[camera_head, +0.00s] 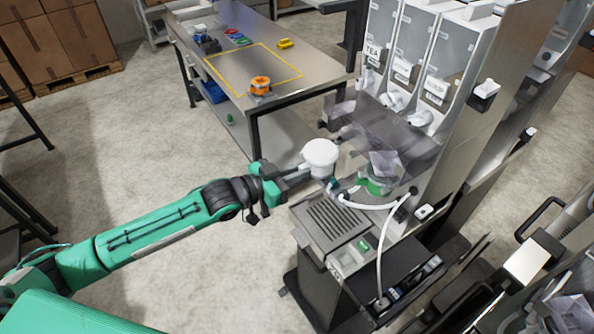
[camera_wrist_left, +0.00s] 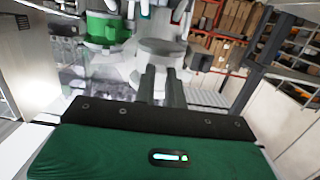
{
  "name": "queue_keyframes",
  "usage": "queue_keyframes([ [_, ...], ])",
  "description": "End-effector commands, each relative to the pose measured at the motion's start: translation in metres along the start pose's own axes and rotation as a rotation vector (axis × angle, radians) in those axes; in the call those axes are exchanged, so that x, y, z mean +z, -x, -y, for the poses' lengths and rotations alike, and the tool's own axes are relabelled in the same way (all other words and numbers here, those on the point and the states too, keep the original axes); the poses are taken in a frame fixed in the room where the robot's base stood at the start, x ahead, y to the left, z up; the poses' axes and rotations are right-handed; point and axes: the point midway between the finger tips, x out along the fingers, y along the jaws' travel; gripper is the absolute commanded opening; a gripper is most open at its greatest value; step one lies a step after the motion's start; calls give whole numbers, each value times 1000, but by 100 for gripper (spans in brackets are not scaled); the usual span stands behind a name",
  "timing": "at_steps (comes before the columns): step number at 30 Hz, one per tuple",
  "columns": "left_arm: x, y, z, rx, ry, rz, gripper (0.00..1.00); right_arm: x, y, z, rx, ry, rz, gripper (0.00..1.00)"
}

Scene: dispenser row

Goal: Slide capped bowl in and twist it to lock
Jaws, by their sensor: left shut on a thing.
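The white capped bowl (camera_head: 321,154) is in the grasp of my left gripper (camera_head: 303,173), in front of the dispenser machine (camera_head: 420,130). My left gripper is shut on it from the left side. In the left wrist view the two fingers (camera_wrist_left: 162,88) reach to the grey-white bowl (camera_wrist_left: 160,50), which looks upright. A green-ringed unit (camera_head: 374,184) with a clear hopper stands on the machine, right of the held bowl. It seems to be the green part (camera_wrist_left: 104,30) in the left wrist view. Whether the bowl touches the machine, I cannot tell. My right gripper is not in view.
A drip grate (camera_head: 332,219) lies below the bowl. A white hose (camera_head: 381,262) loops down the machine's front. A steel table (camera_head: 215,65) behind carries an orange round item (camera_head: 260,86) and small coloured parts. Open floor (camera_head: 160,150) lies left of the machine.

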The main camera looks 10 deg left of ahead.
Motion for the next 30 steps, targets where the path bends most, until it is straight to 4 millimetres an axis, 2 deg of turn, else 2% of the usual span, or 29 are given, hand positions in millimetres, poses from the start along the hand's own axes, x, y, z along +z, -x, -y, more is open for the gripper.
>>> queue_keyframes([
  [30,-5,-38,0,0,0,-1,0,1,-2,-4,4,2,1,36],
])
